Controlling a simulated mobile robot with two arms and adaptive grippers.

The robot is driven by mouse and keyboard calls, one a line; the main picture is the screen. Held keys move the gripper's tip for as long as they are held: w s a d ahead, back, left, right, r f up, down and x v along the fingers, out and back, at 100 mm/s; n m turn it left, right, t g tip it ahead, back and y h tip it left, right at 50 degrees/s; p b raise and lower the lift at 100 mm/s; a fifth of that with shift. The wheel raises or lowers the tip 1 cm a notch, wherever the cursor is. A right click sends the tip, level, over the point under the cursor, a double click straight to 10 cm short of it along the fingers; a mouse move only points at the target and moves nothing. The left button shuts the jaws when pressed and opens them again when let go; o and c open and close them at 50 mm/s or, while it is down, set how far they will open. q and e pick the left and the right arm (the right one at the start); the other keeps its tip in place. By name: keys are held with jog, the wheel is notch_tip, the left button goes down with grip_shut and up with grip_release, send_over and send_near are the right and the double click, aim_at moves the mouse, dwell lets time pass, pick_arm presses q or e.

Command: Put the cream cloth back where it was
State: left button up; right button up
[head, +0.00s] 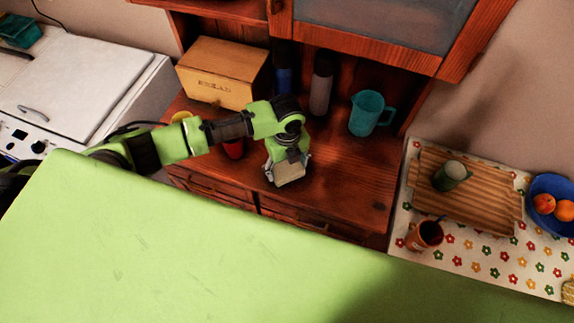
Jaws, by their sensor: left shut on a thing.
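My left gripper (287,166) reaches in from the left and points down over the wooden cabinet counter (345,195). It is shut on the cream cloth (291,175), which shows as a small pale block between the fingers. I cannot tell whether the cloth touches the counter or hangs just above it. My right gripper is not in view.
A wooden bread box (222,72), two bottles (321,83) and a teal jug (369,112) stand behind the gripper. Counter right of the gripper is clear. A flowered table (480,262) holds a slatted wooden tray (490,205).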

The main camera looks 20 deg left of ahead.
aim_at(287, 168)
pick_arm(q)
jog(key=o, duration=1)
notch_tip(287, 168, up, 12)
jog(key=shift+r+b, duration=0.1)
jog(key=shift+b, duration=0.95)
